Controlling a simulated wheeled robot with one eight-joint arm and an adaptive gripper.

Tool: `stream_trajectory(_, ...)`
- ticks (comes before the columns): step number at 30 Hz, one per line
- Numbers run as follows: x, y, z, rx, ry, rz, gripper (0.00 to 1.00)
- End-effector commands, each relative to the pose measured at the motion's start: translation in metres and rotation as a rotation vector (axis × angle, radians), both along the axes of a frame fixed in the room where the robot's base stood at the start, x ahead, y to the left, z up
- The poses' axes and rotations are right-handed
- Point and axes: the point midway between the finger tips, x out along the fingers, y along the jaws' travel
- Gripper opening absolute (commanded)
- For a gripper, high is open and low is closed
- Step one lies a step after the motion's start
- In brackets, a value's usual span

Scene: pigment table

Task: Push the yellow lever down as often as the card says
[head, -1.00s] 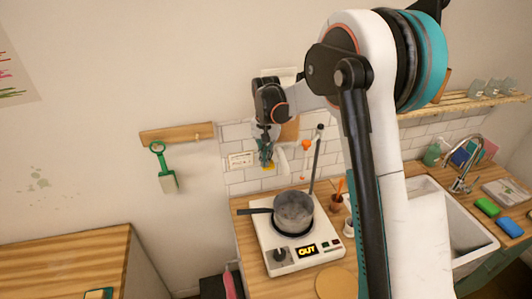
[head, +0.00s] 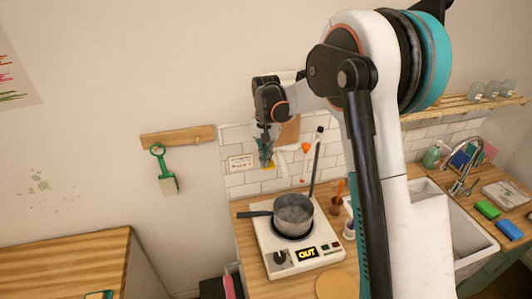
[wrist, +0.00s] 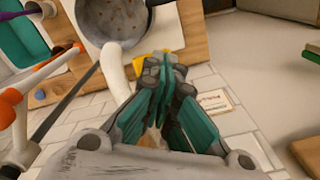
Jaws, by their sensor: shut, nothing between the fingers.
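The yellow lever (head: 270,166) is at the tiled wall above the hotplate, and only a small part shows beside my gripper. My gripper (head: 265,161) is shut and empty, with its tips right at the lever. In the wrist view a bit of the yellow lever (wrist: 139,63) shows just left of the fingertips (wrist: 163,62). The fingers hide the rest, and I cannot tell whether they touch it. The card (head: 240,163) is on the tiles left of the gripper; it also shows in the wrist view (wrist: 214,102). Its writing is too small to read.
A grey pot (head: 292,213) stands on the white hotplate (head: 272,240), whose display reads "OUT". A dark rod (head: 316,160) rises behind it. An orange funnel-like thing (head: 306,148) is at the wall. The sink (head: 465,225) is at the right.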

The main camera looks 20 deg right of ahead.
Motion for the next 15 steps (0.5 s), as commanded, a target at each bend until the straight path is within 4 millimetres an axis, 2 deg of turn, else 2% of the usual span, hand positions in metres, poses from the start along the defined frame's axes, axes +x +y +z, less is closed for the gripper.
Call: stream_trajectory(15,0.0,0.0,0.04,0.0,0.0,0.0,0.0)
